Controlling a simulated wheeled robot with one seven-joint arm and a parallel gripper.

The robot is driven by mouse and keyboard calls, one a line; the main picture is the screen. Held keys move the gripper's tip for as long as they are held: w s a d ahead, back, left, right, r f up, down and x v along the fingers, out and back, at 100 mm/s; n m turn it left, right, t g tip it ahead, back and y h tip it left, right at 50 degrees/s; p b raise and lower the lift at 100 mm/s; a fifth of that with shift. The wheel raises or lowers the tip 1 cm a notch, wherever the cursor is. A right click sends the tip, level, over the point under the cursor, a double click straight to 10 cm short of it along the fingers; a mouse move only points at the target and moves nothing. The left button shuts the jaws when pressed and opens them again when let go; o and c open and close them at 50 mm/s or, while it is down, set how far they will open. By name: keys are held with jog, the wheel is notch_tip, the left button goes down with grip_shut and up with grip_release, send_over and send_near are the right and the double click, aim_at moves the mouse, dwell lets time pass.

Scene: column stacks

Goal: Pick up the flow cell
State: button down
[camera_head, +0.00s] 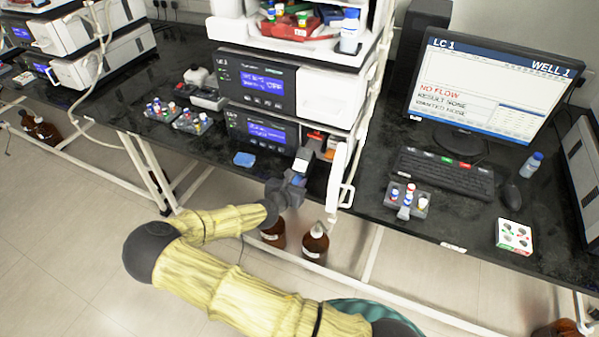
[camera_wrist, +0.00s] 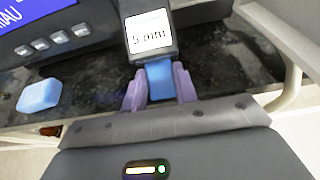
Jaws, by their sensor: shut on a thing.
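The flow cell (camera_wrist: 150,32) is a dark block with a white label reading "5 mm" and a blue tab at its near end. My gripper (camera_wrist: 159,88) has its two purple fingers on either side of the blue tab and is shut on it. In the head view the flow cell (camera_head: 302,160) shows small and pale at the end of my gripper (camera_head: 297,178), in front of the lower instrument module. The far end of the flow cell is cut off in the wrist view, so I cannot tell whether it touches the module.
A blue block (camera_head: 244,159) lies on the black bench left of my gripper. The lower module (camera_head: 264,130) stands behind, with an open white door (camera_head: 343,172) close on the right. Brown bottles (camera_head: 314,243) stand below the bench edge. Vial racks (camera_head: 193,123) sit left.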

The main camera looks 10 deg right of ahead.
aim_at(302, 161)
jog(key=shift+r, duration=0.15)
jog(key=shift+s+a+r, duration=0.1)
jog(key=shift+r, duration=0.1)
notch_tip(302, 161, up, 6)
jog(key=shift+r, duration=0.15)
jog(key=s+a, duration=1.1)
jog(key=s, duration=0.5)
jog(key=shift+a, duration=0.25)
jog(key=shift+w, duration=0.1)
